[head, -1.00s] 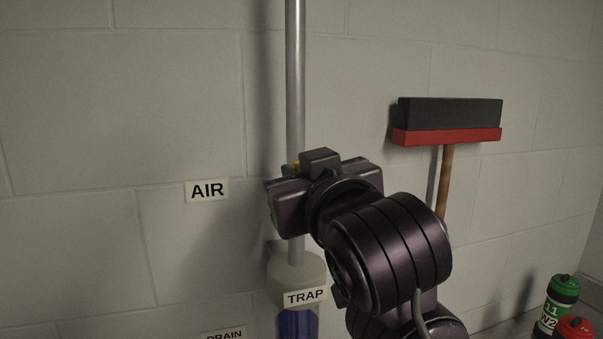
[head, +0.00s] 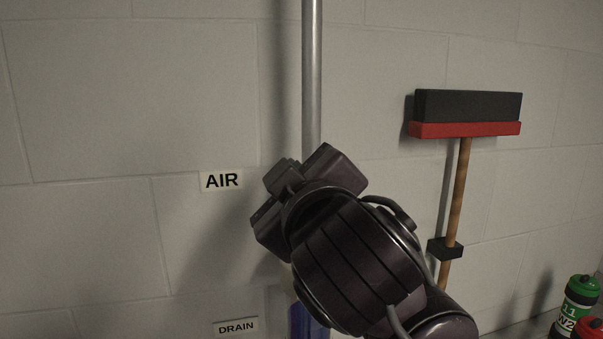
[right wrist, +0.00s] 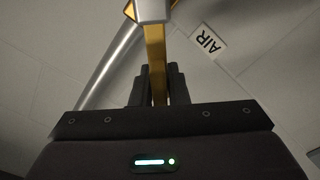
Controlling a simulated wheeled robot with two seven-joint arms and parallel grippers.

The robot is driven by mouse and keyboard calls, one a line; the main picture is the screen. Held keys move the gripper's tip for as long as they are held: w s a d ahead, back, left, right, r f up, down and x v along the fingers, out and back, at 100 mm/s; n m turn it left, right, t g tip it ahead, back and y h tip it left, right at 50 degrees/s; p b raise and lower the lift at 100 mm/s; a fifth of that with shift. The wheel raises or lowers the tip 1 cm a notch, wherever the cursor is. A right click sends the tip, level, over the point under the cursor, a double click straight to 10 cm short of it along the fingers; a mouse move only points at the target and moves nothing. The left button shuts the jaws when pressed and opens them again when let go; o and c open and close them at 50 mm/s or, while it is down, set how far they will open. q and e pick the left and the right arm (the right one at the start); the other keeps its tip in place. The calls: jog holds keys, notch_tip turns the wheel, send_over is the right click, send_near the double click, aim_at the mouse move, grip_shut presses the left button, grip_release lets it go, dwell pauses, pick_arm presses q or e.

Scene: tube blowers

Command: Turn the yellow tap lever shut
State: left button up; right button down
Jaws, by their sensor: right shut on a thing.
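The yellow tap lever (right wrist: 155,50) shows in the right wrist view as a flat bar running from a pale grey hub (right wrist: 152,11) down between my fingers. My right gripper (right wrist: 157,86) is shut on the lever, with one dark finger on each side. In the head view my right gripper (head: 308,187) is tilted in front of the metal pipe (head: 312,85); its body hides the lever and tap there. The pipe also shows left of the lever in the right wrist view (right wrist: 109,66). My left gripper is not in view.
An AIR label (head: 221,181) and a DRAIN label (head: 236,327) are on the block wall. A blue container (head: 300,319) shows partly below my gripper. A broom (head: 465,129) hangs at the right, and bottles (head: 577,300) stand at the lower right.

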jog(key=shift+s+a+f+n+b, duration=0.1)
jog(key=shift+a+f+n+b, duration=0.2)
jog(key=shift+f+n, duration=0.9)
jog(key=shift+s+a+f+n+b, duration=0.15)
jog(key=shift+a+f+n, duration=0.25)
jog(key=shift+n, duration=1.45)
jog(key=shift+a+f+n+b, duration=0.3)
jog(key=shift+f+n, duration=0.55)
jog(key=shift+n, duration=0.7)
jog(key=c, duration=1.5)
grip_release()
jog(key=shift+w+f, duration=0.1)
jog(key=b+v, duration=0.1)
jog(key=v, duration=0.6)
jog(key=shift+s+d, duration=0.15)
jog(key=shift+s, duration=0.2)
